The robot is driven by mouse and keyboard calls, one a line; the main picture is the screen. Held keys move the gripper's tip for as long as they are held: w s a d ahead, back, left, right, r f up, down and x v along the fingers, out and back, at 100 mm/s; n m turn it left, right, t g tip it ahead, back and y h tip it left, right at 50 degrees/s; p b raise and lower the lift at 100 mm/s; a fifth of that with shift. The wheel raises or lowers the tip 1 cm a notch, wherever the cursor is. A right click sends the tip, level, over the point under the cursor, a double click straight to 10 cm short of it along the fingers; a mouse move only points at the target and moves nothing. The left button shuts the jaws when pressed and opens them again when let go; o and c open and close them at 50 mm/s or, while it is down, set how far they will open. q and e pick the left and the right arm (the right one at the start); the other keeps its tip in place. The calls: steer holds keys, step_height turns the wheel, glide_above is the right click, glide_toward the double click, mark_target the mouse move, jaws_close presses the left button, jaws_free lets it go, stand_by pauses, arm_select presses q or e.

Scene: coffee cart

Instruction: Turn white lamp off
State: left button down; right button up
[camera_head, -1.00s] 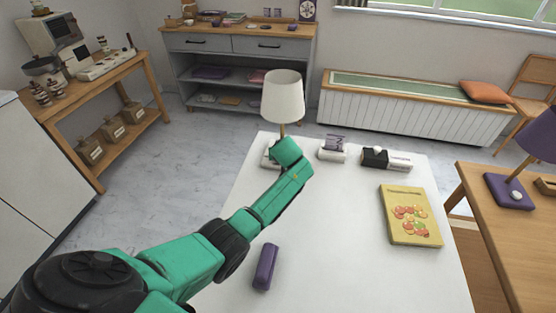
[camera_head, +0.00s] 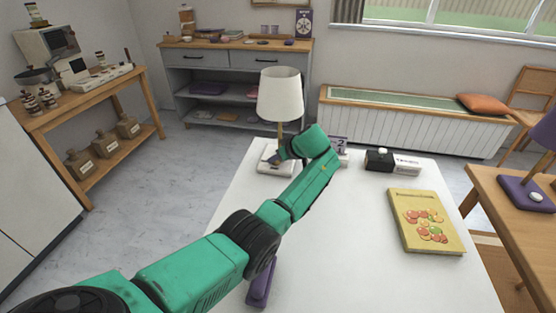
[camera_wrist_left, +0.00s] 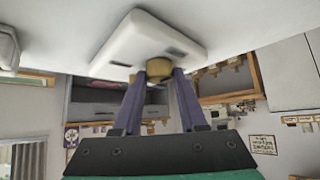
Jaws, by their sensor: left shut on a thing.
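The white lamp (camera_head: 280,95) stands upright at the far left corner of the white table, with a white shade, a tan stem and a white base (camera_head: 266,167). My left gripper (camera_head: 284,158) is at the lamp, low beside the stem and just above the base. In the left wrist view, its two dark purple fingers (camera_wrist_left: 158,78) are shut on a tan part of the lamp (camera_wrist_left: 158,67) against the white base (camera_wrist_left: 140,40). Dark slots show on that base. The exact contact is partly hidden. My right gripper is not in view.
Right of my left wrist are a partly hidden purple-and-white item (camera_head: 339,146) and a black-and-white box (camera_head: 380,160). A yellow book (camera_head: 425,222) lies farther right. A purple case (camera_head: 261,288) lies under my arm. A purple lamp (camera_head: 527,193) stands on the wooden table.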

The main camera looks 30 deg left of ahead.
arm_select(q)
steer(key=shift+c, duration=2.3)
jaws_free()
steer(key=shift+d+r, duration=0.1)
steer(key=v, duration=1.4)
steer(key=shift+s+d+r, duration=0.1)
steer(key=shift+s, duration=0.05)
